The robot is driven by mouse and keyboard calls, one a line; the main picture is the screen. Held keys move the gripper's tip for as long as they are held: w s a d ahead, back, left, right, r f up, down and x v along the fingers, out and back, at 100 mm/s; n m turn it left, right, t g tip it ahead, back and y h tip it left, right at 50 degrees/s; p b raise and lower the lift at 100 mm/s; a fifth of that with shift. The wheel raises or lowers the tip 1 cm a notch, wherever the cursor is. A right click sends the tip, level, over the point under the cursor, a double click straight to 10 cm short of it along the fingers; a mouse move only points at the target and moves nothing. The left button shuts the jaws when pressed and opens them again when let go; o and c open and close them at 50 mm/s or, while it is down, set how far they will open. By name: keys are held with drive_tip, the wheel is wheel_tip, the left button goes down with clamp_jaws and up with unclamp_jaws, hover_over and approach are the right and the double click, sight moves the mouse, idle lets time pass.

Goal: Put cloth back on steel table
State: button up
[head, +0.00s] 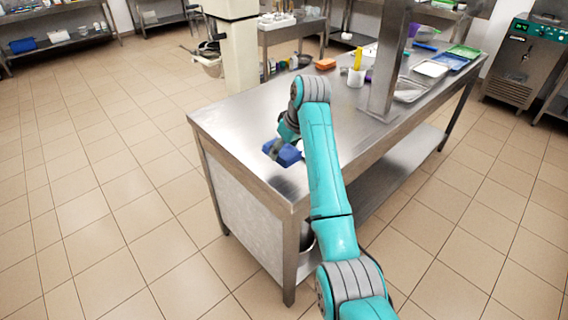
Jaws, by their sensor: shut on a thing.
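The steel table (232,127) stands in the middle of the head view, with its near left corner bare. A folded blue cloth (284,154) is at my gripper (279,147), over the near end of the table top. My gripper is shut on the cloth, and my arm reaches in from the lower right. The fingertips are small and partly hidden by the arm. I cannot tell whether the cloth touches the table top or is just above it.
Further back on the table are an orange sponge (325,64), a white cup (356,78) and several trays, including a blue one (451,62). A steel post (387,60) rises from the table. The tiled floor at left is clear.

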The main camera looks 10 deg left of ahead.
sight(284, 172)
drive_tip(key=shift+f, duration=3.05)
drive_tip(key=shift+f, duration=0.1)
drive_tip(key=o, duration=1.1)
drive_tip(key=v, duration=1.2)
drive_tip(key=shift+d, duration=0.1)
